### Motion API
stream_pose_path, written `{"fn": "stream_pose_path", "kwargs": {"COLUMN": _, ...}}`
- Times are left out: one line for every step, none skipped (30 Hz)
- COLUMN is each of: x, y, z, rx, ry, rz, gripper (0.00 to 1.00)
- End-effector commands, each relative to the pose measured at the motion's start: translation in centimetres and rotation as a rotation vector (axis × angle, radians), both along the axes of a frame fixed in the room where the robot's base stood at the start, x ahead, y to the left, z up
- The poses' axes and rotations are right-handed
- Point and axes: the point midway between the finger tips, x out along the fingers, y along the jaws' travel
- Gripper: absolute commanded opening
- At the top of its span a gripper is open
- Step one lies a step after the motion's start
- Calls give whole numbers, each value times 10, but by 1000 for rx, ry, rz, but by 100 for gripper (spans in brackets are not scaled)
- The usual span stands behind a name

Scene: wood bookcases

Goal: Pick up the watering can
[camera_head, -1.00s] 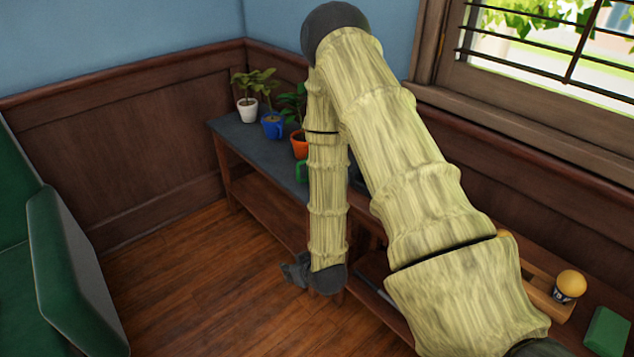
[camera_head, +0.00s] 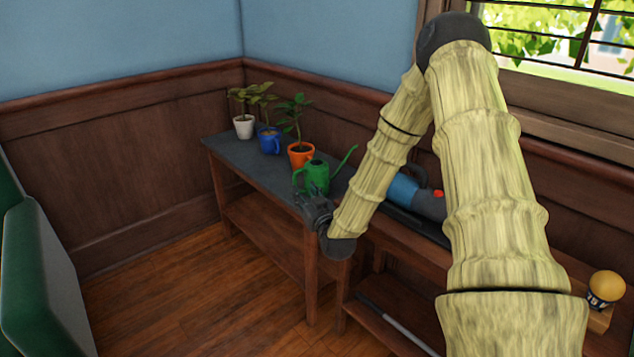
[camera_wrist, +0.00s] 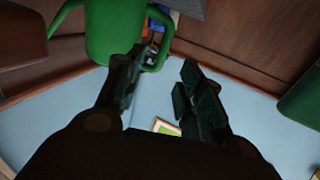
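The green watering can (camera_head: 317,178) stands upright on the dark top of the wooden bench (camera_head: 235,150), its spout pointing right. My gripper (camera_head: 312,205) is at the bench's front edge, just in front of the can. In the wrist view the can (camera_wrist: 108,35) fills the upper left, with its looped handle towards the gap between my fingers. My gripper (camera_wrist: 162,65) is open there, the two dark fingers apart and nothing clasped. The left finger overlaps the can in the picture; I cannot tell whether they touch.
An orange pot with a plant (camera_head: 301,155) stands just left of the can, with blue (camera_head: 269,142) and white (camera_head: 244,128) pots beyond. A blue and grey object (camera_head: 415,195) lies to the right behind my arm. Open floor (camera_head: 200,300) lies in front.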

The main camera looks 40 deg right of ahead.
Motion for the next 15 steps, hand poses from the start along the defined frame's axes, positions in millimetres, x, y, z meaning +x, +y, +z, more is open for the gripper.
{"fn": "stream_pose_path", "kwargs": {"x": 7, "y": -2, "z": -2, "rx": -1, "ry": 0, "rz": 0, "gripper": 38}}
{"fn": "stream_pose_path", "kwargs": {"x": 10, "y": -3, "z": -1, "rx": -1, "ry": 0, "rz": 0, "gripper": 38}}
{"fn": "stream_pose_path", "kwargs": {"x": 14, "y": -4, "z": -1, "rx": -1, "ry": 0, "rz": 0, "gripper": 38}}
{"fn": "stream_pose_path", "kwargs": {"x": 17, "y": -4, "z": -1, "rx": -1, "ry": 1, "rz": 1, "gripper": 38}}
{"fn": "stream_pose_path", "kwargs": {"x": 19, "y": -5, "z": -1, "rx": -1, "ry": 1, "rz": 1, "gripper": 38}}
{"fn": "stream_pose_path", "kwargs": {"x": 22, "y": -5, "z": -1, "rx": 0, "ry": 1, "rz": 1, "gripper": 38}}
{"fn": "stream_pose_path", "kwargs": {"x": 23, "y": -5, "z": -1, "rx": 0, "ry": 1, "rz": 1, "gripper": 38}}
{"fn": "stream_pose_path", "kwargs": {"x": 24, "y": -6, "z": -1, "rx": 0, "ry": 1, "rz": 1, "gripper": 38}}
{"fn": "stream_pose_path", "kwargs": {"x": 26, "y": -6, "z": -1, "rx": 0, "ry": 1, "rz": 1, "gripper": 38}}
{"fn": "stream_pose_path", "kwargs": {"x": 27, "y": -6, "z": -2, "rx": 0, "ry": 1, "rz": 1, "gripper": 38}}
{"fn": "stream_pose_path", "kwargs": {"x": 29, "y": -6, "z": -3, "rx": 0, "ry": 1, "rz": 1, "gripper": 38}}
{"fn": "stream_pose_path", "kwargs": {"x": 33, "y": -7, "z": -4, "rx": 0, "ry": 1, "rz": 1, "gripper": 38}}
{"fn": "stream_pose_path", "kwargs": {"x": 37, "y": -8, "z": -5, "rx": 0, "ry": 1, "rz": 0, "gripper": 38}}
{"fn": "stream_pose_path", "kwargs": {"x": 41, "y": -9, "z": -5, "rx": 0, "ry": 1, "rz": 0, "gripper": 38}}
{"fn": "stream_pose_path", "kwargs": {"x": 46, "y": -10, "z": -7, "rx": 0, "ry": 1, "rz": 0, "gripper": 38}}
